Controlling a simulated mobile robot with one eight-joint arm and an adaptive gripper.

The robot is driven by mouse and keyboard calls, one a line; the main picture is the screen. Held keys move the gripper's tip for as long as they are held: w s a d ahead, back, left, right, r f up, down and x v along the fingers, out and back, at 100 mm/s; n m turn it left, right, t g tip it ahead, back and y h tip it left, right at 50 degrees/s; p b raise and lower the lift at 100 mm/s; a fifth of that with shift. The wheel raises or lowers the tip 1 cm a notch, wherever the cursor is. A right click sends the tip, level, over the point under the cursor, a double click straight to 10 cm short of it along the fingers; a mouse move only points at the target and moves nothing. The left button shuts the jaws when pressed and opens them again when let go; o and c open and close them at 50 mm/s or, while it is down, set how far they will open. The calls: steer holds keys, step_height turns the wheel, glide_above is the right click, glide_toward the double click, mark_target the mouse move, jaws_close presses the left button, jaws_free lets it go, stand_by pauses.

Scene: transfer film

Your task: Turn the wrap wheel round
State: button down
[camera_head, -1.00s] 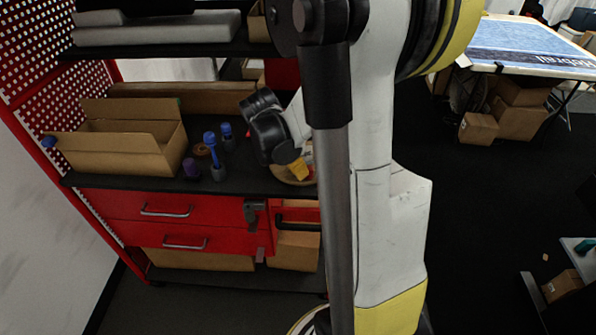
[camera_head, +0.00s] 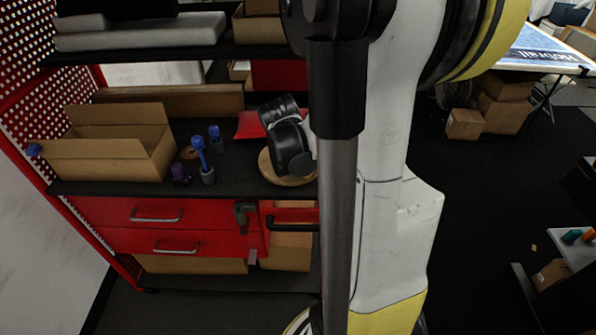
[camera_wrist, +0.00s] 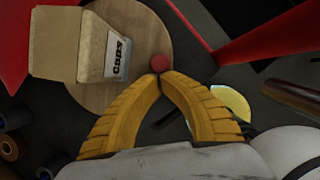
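The wrap wheel is a round wooden disc (camera_head: 288,181) on the dark shelf, partly hidden by my arm in the head view. It also shows in the wrist view (camera_wrist: 178,65), with a small red knob (camera_wrist: 160,63) near its rim. An open cardboard box with a printed label (camera_wrist: 92,52) overlaps the disc's left part. My gripper (camera_wrist: 160,76) has its yellow fingers drawn together, tips meeting right beside the knob. I cannot tell whether the tips touch it, and nothing shows between them. The fingers are hidden in the head view.
An open carton (camera_head: 105,160) stands left on the shelf. Blue-topped tools (camera_head: 200,155) and a tape roll (camera_head: 189,152) lie between it and the wheel. A red bar (camera_wrist: 262,35) crosses the wrist view's upper right. Red drawers (camera_head: 160,225) are below.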

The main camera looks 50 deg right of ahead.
steer(key=shift+s+d+n, duration=0.2)
steer(key=shift+d+n, duration=0.2)
steer(key=shift+n, duration=0.1)
steer(key=shift+s+d, duration=0.2)
steer(key=shift+d, duration=2.35)
steer(key=shift+w+d, duration=0.1)
steer(key=shift+d, duration=0.2)
